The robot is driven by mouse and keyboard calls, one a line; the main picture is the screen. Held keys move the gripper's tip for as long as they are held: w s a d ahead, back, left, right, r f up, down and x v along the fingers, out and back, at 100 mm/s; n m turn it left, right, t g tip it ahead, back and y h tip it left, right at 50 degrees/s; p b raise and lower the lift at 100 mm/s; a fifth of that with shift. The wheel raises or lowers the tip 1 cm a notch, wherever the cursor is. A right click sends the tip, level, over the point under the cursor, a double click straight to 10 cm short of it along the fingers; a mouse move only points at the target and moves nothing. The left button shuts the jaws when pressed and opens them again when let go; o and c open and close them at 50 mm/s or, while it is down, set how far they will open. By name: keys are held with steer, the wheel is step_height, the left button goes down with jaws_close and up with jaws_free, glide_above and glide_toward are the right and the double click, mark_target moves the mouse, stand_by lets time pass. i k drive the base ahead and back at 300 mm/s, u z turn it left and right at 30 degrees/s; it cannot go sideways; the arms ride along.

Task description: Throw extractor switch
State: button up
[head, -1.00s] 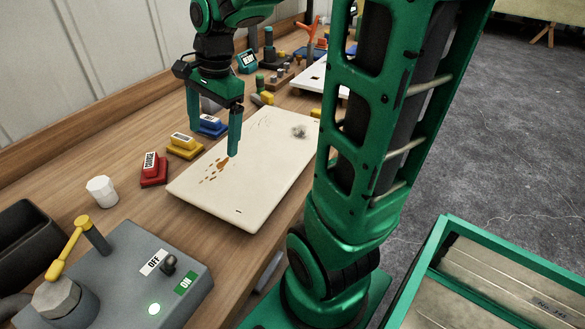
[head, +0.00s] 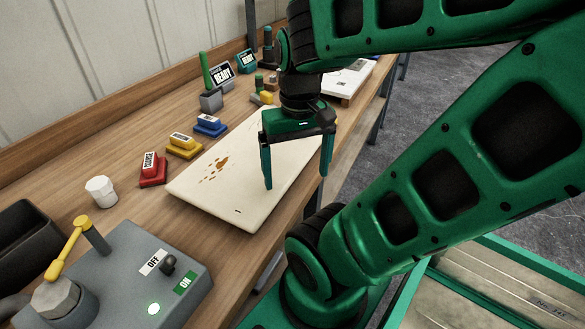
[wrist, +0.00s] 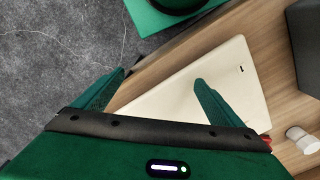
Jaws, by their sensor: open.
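The extractor switch is a short dark toggle (head: 168,262) on a grey box (head: 120,262) at the lower left of the head view. It stands between an OFF label (head: 153,263) and a green ON label (head: 186,283); I cannot tell which way it leans. My gripper (head: 295,178) is open and empty, pointing down over the pale panel (head: 240,205), well to the right of and beyond the switch. In the wrist view its spread fingers (wrist: 158,80) show above the panel; the toggle is not visible there.
A white cup (head: 101,191) and red (head: 153,170), yellow (head: 184,146) and blue (head: 210,125) blocks line the bench. A dark bin (head: 30,240) is at the far left.

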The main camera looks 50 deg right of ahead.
mark_target(167, 268)
steer(key=k, duration=0.5)
steer(key=z, duration=1.35)
steer(key=k, duration=0.95)
steer(key=u, duration=1.25)
steer(key=i, duration=1)
